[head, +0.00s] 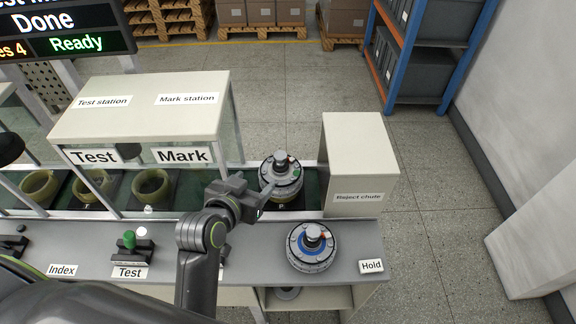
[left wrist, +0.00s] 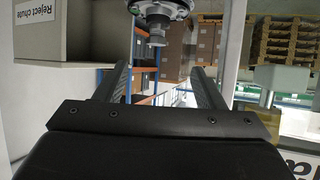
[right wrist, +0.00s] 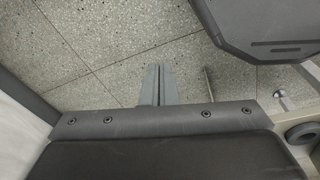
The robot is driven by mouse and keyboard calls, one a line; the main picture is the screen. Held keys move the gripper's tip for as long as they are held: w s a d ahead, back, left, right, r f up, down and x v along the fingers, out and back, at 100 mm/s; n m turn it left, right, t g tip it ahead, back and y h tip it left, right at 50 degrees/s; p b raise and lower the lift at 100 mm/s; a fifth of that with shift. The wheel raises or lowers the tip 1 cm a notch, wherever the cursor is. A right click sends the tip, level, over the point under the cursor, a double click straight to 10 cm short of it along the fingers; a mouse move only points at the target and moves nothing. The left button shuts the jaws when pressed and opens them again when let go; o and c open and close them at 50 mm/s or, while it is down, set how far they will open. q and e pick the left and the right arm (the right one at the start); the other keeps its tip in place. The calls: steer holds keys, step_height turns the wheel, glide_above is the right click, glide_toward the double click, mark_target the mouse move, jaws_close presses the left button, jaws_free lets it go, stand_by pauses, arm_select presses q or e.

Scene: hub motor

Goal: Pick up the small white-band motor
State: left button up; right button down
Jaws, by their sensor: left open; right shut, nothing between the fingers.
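A grey motor with a pale band, a green dot and a small red mark on top (head: 281,176) sits in a nest left of the reject chute. A second motor with a blue band (head: 312,247) stands on the counter near the Hold label. My left gripper (head: 264,203) is open and empty, close beside the pale-band motor's near left side. In the left wrist view a motor (left wrist: 160,12) shows at the top edge, partly cut off, beyond the open fingers. My right gripper (right wrist: 158,86) is shut and empty over the floor.
The beige reject chute box (head: 358,160) stands right of the nest. The Test and Mark station housing (head: 140,108) stands to the left, with several ring-shaped parts in nests below. Buttons (head: 130,240) stand on the front counter. The counter between the buttons and blue-band motor is partly hidden by my left arm.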

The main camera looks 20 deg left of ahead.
mark_target(277, 160)
arm_select(q)
steer(key=x, duration=0.3)
steer(key=p+x, duration=0.1)
steer(key=x, duration=0.5)
steer(key=shift+w+d+r+p, duration=0.15)
steer(key=shift+w+d+p, duration=0.2)
steer(key=shift+w, duration=0.1)
steer(key=shift+x, duration=1)
steer(key=shift+w+a, duration=0.15)
steer(key=shift+w, duration=0.05)
steer(key=shift+w+f, duration=0.2)
steer(key=shift+f, duration=0.1)
steer(key=shift+w+d+f+p, duration=0.2)
steer(key=shift+w+p, duration=0.4)
steer(key=x, duration=0.2)
steer(key=shift+w+f+p, duration=0.3)
steer(key=shift+p, duration=0.1)
steer(key=shift+w+d+f, duration=0.15)
steer(key=shift+w+f, duration=0.15)
steer(key=shift+w, duration=0.25)
arm_select(e)
steer(key=r, duration=0.4)
steer(key=shift+w+d, duration=0.3)
steer(key=shift+w, duration=0.05)
